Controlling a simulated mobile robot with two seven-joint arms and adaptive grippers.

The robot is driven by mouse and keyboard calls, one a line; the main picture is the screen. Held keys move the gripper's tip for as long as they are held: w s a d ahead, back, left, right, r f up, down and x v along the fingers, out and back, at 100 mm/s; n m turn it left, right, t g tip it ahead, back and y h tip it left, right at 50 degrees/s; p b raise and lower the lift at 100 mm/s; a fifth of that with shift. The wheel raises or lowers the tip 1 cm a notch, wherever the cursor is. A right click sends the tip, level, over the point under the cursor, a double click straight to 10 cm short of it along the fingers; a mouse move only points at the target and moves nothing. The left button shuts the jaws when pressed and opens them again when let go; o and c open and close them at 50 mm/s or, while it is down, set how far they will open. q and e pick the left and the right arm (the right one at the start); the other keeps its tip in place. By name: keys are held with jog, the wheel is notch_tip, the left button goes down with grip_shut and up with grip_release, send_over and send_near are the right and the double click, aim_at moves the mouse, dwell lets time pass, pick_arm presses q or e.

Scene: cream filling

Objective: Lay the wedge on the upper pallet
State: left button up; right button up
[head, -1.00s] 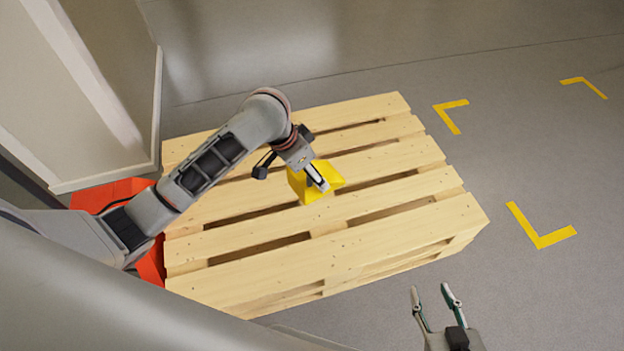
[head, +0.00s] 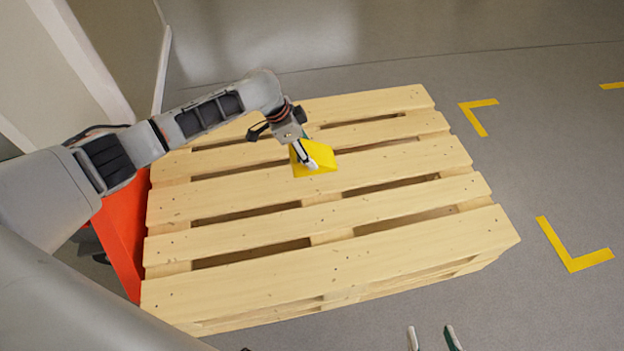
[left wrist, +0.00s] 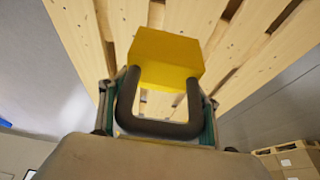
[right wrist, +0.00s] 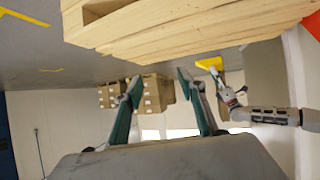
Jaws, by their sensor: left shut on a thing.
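The yellow wedge (head: 322,156) is over the back-middle slats of the light wooden pallet (head: 330,270) in the head view. My left gripper (head: 303,152) is shut on the wedge by its dark U-shaped handle (left wrist: 165,127). In the left wrist view the yellow body (left wrist: 165,60) lies beyond the handle, with slats behind it. The wedge also shows beside the pallet edge in the right wrist view (right wrist: 209,63). I cannot tell whether it touches the slats. My right gripper (head: 432,337) is open and empty in front of the pallet; its spread fingers show in the right wrist view (right wrist: 160,82).
The slats around the wedge are bare, with gaps between them. A red-orange object (head: 122,230) stands at the pallet's left side, under my left arm. Yellow corner marks (head: 575,262) lie on open floor at the right. Stacked cartons (right wrist: 155,93) show in the right wrist view.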

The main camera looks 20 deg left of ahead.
pick_arm(q)
jog(key=f+b, duration=0.2)
jog(key=f, duration=0.3)
jog(key=f+b, duration=0.2)
jog(key=f, duration=0.4)
jog(key=f+b, duration=0.2)
jog(key=f, duration=0.4)
jog(key=shift+s, duration=0.25)
jog(key=shift+w+r, duration=0.1)
jog(key=shift+r, duration=0.1)
jog(key=shift+c, duration=0.7)
jog(key=shift+w+r, duration=0.1)
jog(key=shift+r, duration=0.05)
jog(key=o, duration=1.6)
pick_arm(e)
jog(key=a+r+m+t+y, duration=0.1)
jog(key=a+m, duration=0.3)
jog(key=a, duration=0.2)
jog(key=shift+a+m+y, duration=0.3)
jog(key=shift+a+m, duration=0.05)
jog(key=shift+m, duration=0.05)
